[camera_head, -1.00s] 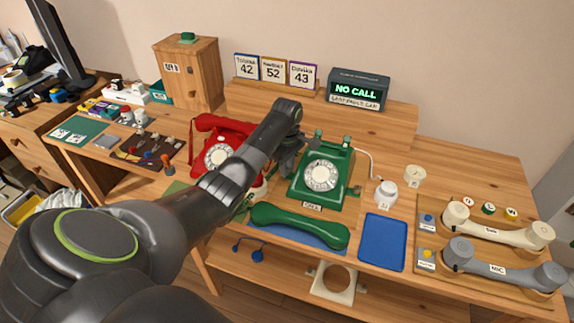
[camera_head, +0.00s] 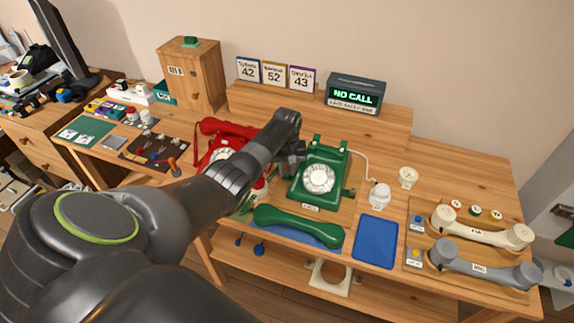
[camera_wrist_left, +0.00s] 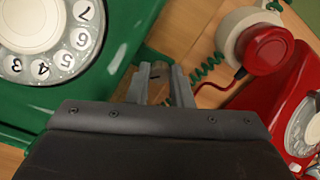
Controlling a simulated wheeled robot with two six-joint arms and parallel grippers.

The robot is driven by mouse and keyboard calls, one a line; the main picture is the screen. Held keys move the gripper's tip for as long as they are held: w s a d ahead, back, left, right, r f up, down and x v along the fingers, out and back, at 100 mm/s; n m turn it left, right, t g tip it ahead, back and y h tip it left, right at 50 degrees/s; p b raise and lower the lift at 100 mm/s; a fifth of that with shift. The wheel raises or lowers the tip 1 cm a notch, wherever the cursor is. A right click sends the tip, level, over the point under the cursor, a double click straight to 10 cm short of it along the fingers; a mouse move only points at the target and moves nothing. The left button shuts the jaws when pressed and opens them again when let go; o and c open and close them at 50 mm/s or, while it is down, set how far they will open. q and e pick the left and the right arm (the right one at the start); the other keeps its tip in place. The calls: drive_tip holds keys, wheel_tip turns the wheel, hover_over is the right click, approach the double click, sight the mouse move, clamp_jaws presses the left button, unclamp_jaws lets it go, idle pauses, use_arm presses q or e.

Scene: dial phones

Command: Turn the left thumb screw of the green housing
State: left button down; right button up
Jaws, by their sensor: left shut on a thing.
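The green housing (camera_head: 334,163) is a dial phone body with a white dial (camera_head: 318,178), standing on the table. Its green side fills the left of the left wrist view (camera_wrist_left: 120,55). My left gripper (camera_head: 297,157) is at the housing's left side. In the left wrist view its fingers (camera_wrist_left: 162,78) are shut beside the green wall, on the left thumb screw, which they mostly hide. A knob (camera_head: 351,191) shows on the housing's right side. My right gripper is not seen.
A red phone (camera_head: 222,131) stands close on the left; its red and white parts crowd the left wrist view (camera_wrist_left: 265,48). A green handset (camera_head: 300,226) lies in front. A blue tray (camera_head: 375,241) and white jar (camera_head: 379,195) are to the right.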

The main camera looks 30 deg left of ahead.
use_arm(q)
drive_tip(key=m+p, duration=0.1)
drive_tip(key=m, duration=0.4)
drive_tip(key=shift+r+m, duration=0.1)
drive_tip(key=shift+m, duration=0.2)
drive_tip(key=m+p, duration=0.1)
drive_tip(key=m, duration=1.1)
drive_tip(key=shift+m, duration=0.3)
drive_tip(key=m, duration=0.6)
drive_tip(key=c, duration=1.3)
unclamp_jaws()
